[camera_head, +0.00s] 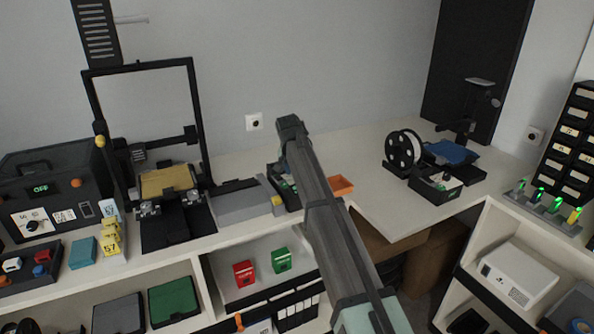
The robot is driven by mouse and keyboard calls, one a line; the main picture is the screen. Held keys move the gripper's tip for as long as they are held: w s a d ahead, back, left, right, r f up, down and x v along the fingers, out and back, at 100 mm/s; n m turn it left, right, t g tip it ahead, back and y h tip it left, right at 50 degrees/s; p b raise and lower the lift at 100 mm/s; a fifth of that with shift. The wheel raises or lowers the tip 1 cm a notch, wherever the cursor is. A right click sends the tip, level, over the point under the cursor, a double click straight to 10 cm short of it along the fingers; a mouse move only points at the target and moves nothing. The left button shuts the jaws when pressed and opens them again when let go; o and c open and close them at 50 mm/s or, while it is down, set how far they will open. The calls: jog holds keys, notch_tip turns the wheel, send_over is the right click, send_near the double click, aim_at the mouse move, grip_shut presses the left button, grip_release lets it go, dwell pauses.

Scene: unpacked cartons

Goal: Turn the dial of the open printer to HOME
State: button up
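The open printer (199,120) is a black upright frame with a gold bed (168,181), standing on the left bench. A long grey box (240,203) with a small yellow part (277,201) at its right end stands to the right of the bed. I cannot tell whether that yellow part is the dial, and no HOME mark is readable. My gripper (291,128) seems to be the dark end of my arm, right of the printer and apart from its frame. Its fingers cannot be made out, and my arm hides part of the bench.
Yellow number blocks (110,238) are near the front edge. An orange tray (341,186) and a spool (403,151) lie to the right. The white bench between them is mostly clear.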

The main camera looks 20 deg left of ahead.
jog(key=shift+r, duration=0.1)
jog(key=v, duration=1.3)
jog(key=shift+s+r, duration=0.2)
jog(key=shift+r, duration=0.05)
